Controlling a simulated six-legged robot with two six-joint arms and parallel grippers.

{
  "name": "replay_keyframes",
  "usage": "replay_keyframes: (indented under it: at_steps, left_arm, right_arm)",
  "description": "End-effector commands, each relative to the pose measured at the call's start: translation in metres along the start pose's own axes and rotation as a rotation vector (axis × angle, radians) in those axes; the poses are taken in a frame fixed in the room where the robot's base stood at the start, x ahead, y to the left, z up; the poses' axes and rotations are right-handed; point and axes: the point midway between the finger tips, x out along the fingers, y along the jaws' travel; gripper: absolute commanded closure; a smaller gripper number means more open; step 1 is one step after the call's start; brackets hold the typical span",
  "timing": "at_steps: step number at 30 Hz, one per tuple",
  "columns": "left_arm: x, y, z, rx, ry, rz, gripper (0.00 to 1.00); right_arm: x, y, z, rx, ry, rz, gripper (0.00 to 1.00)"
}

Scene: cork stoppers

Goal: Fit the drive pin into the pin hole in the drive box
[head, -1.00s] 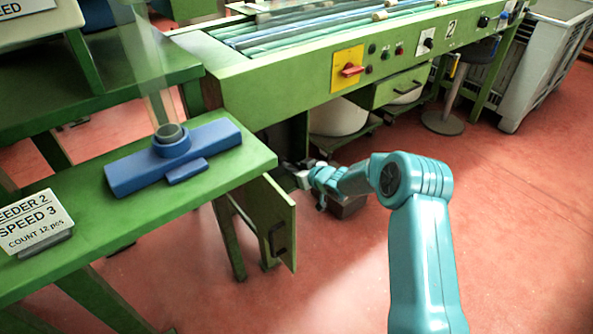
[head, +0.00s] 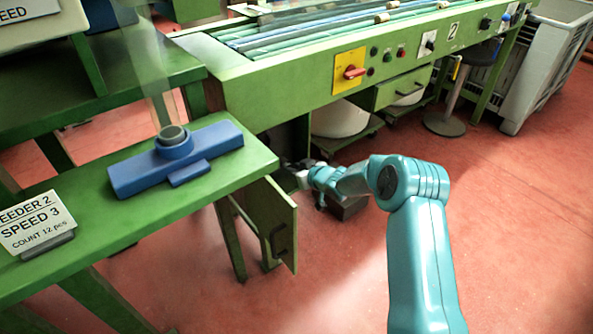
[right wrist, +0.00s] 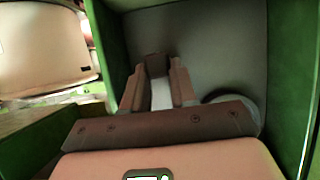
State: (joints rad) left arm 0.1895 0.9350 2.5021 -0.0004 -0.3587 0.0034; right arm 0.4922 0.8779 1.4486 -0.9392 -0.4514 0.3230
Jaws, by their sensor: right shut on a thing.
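My right gripper (head: 300,172) reaches into the open front of the green drive box (head: 277,222), whose door stands open. In the right wrist view its two brown fingers (right wrist: 157,88) point into the grey-walled box interior. They are shut on the drive pin (right wrist: 155,65), a small dark brown piece at the fingertips. A pale strip shows between the fingers. A dark round part (right wrist: 235,103) sits right of the fingers, partly hidden by the gripper. I cannot make out the pin hole, or whether the pin touches anything. My left gripper is out of view.
A green bench (head: 230,80) with a yellow switch plate (head: 349,70) runs above the box. A green table (head: 60,190) with a blue feeder part (head: 215,140) stands at left. Red floor at right is clear.

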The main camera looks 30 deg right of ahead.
Motion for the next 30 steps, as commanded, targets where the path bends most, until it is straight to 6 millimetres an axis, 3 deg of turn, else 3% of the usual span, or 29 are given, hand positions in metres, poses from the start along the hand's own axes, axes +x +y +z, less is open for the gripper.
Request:
replay_keyframes:
  at_steps: [20,21,23,30]
  left_arm:
    - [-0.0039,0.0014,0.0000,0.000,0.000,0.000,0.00]
    - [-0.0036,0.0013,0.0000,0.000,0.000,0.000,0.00]
    - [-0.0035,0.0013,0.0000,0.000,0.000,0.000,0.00]
    - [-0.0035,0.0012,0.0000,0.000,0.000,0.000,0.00]
  right_arm:
    - [0.0091,0.0000,-0.0043,0.001,-0.001,0.001,1.00]
    - [0.0091,0.0001,-0.0041,0.001,-0.001,0.001,0.63]
    - [0.0090,0.0001,-0.0040,0.001,-0.001,0.001,0.44]
    - [0.0090,0.0000,-0.0039,0.001,-0.001,0.001,0.43]
